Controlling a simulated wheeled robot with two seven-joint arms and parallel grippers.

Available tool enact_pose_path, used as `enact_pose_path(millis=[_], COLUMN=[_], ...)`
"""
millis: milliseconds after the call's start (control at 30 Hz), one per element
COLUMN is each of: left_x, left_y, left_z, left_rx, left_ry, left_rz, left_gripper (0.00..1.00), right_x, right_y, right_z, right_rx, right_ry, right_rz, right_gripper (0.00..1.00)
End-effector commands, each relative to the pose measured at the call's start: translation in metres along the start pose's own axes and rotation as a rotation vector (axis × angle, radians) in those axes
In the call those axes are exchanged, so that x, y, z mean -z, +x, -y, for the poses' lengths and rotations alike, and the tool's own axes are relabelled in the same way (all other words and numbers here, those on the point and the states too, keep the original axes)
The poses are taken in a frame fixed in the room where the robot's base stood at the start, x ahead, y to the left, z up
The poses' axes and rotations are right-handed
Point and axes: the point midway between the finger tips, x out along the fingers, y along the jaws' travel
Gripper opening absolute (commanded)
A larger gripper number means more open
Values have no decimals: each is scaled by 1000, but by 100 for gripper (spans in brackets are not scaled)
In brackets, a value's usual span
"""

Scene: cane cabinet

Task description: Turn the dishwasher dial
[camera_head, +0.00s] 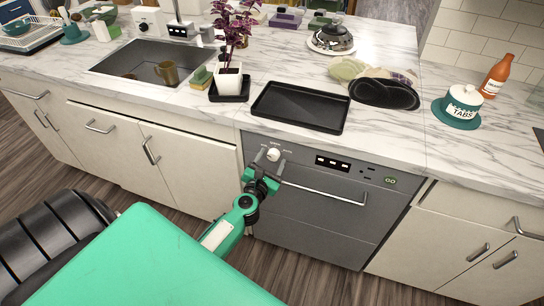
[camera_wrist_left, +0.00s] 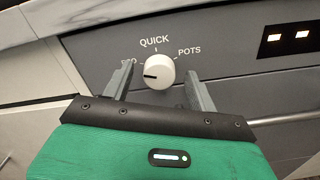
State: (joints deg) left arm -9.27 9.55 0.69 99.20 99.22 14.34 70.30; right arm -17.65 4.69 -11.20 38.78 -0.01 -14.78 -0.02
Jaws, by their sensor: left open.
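The dishwasher (camera_head: 318,213) is a grey front under the marble counter. Its white round dial (camera_head: 273,154) sits at the upper left of the panel. In the left wrist view the dial (camera_wrist_left: 157,72) has a dark pointer mark toward its left side, with QUICK above it, POTS at its right and a partly hidden label at its left. My left gripper (camera_head: 266,160) is open in front of the dial. In the wrist view its two fingers (camera_wrist_left: 160,88) stand left and right of the dial, with a gap at each side. My right gripper is not seen.
A horizontal handle (camera_head: 325,193) and a small display (camera_head: 332,164) are right of the dial. White cabinets flank the dishwasher.

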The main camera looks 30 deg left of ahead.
Motion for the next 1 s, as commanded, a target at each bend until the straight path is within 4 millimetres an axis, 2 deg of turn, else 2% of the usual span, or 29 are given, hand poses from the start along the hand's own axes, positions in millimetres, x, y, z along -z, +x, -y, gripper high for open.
enact_pose_path(millis=[200,467,700,1000], left_x=[0,0,0,-1], left_y=[13,14,13,13], left_z=[0,0,0,0], left_rx=[0,0,0,0], left_ry=[-1,0,0,29], left_rz=[-1,0,0,0], left_gripper=[59,59,14,14], right_x=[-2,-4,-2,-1], right_y=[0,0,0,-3], right_z=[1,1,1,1], right_rx=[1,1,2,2], right_ry=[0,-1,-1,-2], right_rz=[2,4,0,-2], right_gripper=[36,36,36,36])
